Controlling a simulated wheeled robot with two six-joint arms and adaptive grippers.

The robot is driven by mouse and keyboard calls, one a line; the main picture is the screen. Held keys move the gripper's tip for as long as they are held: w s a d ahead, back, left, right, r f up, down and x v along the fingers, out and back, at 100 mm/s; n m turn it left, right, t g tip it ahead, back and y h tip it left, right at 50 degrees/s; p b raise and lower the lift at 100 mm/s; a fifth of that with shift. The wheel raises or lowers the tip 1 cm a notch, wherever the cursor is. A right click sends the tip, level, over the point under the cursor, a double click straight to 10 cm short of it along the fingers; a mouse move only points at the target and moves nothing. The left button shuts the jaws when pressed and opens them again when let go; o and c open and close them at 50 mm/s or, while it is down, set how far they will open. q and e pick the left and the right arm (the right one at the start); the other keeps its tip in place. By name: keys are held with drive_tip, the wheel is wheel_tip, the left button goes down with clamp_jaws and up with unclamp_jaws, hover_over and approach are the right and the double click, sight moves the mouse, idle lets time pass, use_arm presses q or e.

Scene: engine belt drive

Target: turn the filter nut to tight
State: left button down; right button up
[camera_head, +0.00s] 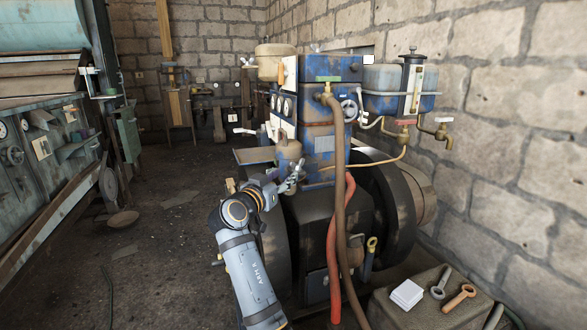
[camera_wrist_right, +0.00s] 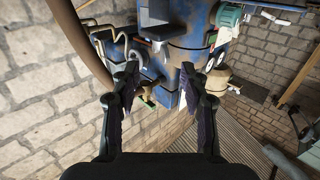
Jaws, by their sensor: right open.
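The blue engine (camera_head: 318,130) stands by the wall, and its blue body also shows ahead in the wrist view (camera_wrist_right: 180,62). A tan rounded canister (camera_head: 288,149) sits at its left front, just above my right gripper (camera_head: 294,177). I cannot tell for sure which part is the filter nut. In the right wrist view my right gripper (camera_wrist_right: 160,82) is open, its dark fingers spread with nothing held. A small brownish fitting (camera_wrist_right: 149,101) shows between the fingers, seemingly beyond them. My left gripper is in neither view.
A brown hose (camera_head: 338,170) and a red hose (camera_head: 333,250) hang down the engine's front. A dark flywheel (camera_head: 390,200) is at right. The floor at left is mostly clear.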

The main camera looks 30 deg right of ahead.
sight(295, 167)
drive_tip(key=x, duration=0.7)
drive_tip(key=shift+w+d, duration=0.25)
drive_tip(key=shift+c, duration=0.5)
clamp_jaws()
drive_tip(key=shift+f, duration=0.1)
